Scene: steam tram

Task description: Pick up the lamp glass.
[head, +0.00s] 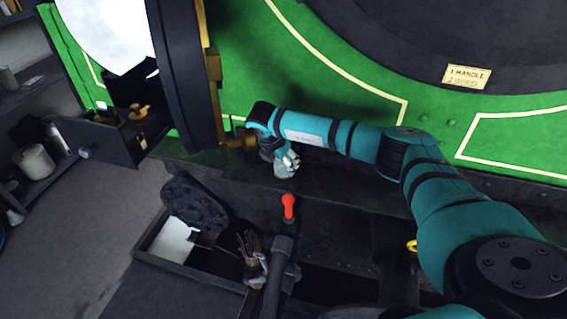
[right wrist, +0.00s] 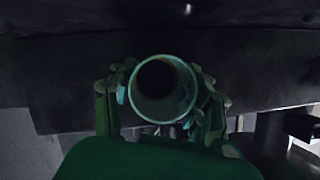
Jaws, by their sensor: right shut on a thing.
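The lamp glass (right wrist: 163,113) is a clear, greenish tube seen end-on in the right wrist view, with a dark round opening. My right gripper (right wrist: 162,98) has its fingers on both sides of the glass and is shut on it. In the head view my right gripper (head: 287,161) is small and hangs at the end of the teal arm, over the dark ledge below the green panel. The glass (head: 286,171) shows there only as a pale piece at the fingers. I cannot tell whether it touches the ledge. My left gripper is not in view.
A large open round door (head: 183,75) stands left of the gripper, near my wrist. Below are a red-knobbed lever (head: 288,207) and an open dark bin (head: 150,262) with gloves (head: 250,252) at its edge. A dark open box (head: 105,135) and shelves lie at the left.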

